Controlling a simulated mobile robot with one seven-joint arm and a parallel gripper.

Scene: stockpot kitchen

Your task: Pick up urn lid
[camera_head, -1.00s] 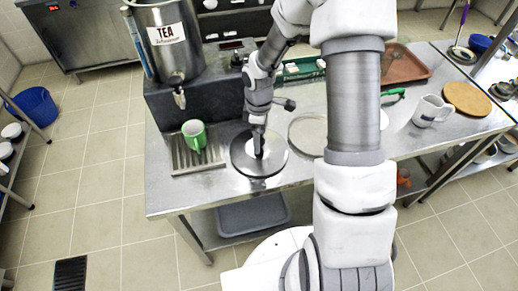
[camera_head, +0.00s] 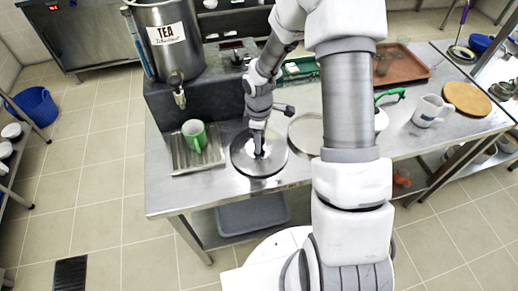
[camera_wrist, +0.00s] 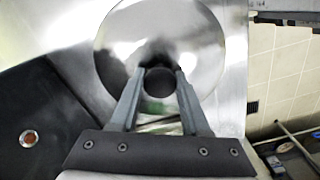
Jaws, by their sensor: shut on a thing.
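The urn lid (camera_head: 271,164) is a round, shiny metal disc with a dark rim, near the left front of the steel table. My gripper (camera_head: 258,152) points down at its middle. In the wrist view the lid (camera_wrist: 125,45) lies in front of my gripper (camera_wrist: 160,73), whose two fingers close on the dark round knob at its centre. The fingers partly hide the knob. The lid looks flat and on or very close to the table; I cannot tell whether there is a gap. The tea urn (camera_head: 168,50) stands behind on a dark base.
A green mug (camera_head: 194,135) stands on a ribbed drip tray (camera_head: 181,164) left of the lid. A round pale disc (camera_head: 304,134) lies close to its right. A white mug (camera_head: 431,110), a round wooden board (camera_head: 467,98) and a brown tray (camera_head: 404,66) are farther right.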

